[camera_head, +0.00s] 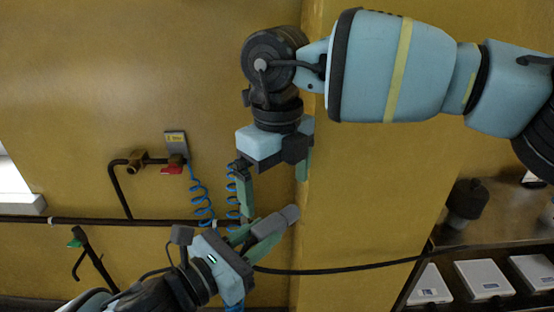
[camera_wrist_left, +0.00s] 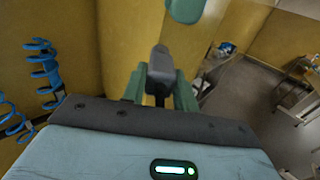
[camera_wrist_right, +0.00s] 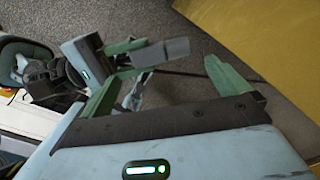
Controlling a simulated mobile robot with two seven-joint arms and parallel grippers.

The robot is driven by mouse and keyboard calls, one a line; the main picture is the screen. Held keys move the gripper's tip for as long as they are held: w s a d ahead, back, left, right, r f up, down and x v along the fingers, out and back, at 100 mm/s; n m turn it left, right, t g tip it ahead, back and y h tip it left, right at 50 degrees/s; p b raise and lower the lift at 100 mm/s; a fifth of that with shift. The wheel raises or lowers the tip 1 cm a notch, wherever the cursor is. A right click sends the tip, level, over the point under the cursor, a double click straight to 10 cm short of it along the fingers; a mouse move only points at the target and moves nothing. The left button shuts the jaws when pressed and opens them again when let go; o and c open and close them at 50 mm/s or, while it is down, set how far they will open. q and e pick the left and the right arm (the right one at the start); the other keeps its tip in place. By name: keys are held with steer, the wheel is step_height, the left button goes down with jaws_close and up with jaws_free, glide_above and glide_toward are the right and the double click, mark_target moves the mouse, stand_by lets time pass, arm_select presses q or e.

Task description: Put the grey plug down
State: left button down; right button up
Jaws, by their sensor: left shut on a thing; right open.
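The grey plug (camera_head: 276,221) is held up in the air in front of the yellow wall. My left gripper (camera_head: 250,238) is shut on it, and the plug sticks out past the green fingertips. The plug also shows between those fingers in the left wrist view (camera_wrist_left: 160,65) and in the right wrist view (camera_wrist_right: 165,52). My right gripper (camera_head: 274,188) is open just above the plug and points down. I see nothing held in it. In the right wrist view the plug appears in the gap between its fingers; I cannot tell whether they touch it.
A black cable (camera_head: 345,271) runs right from near my left gripper. Blue coiled hoses (camera_head: 200,195) hang by pipes with a red valve handle (camera_head: 172,170). A yellow wall corner stands close behind the grippers. At lower right, a shelf holds white boxes (camera_head: 482,279).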

mark_target(277, 217)
arm_select(q)
steer(key=shift+r, duration=0.1)
arm_select(e)
steer(key=shift+f, duration=3.2)
steer(key=c, duration=0.9)
arm_select(q)
steer(key=c, duration=1)
jaws_free()
arm_select(e)
steer(key=shift+c, duration=0.6)
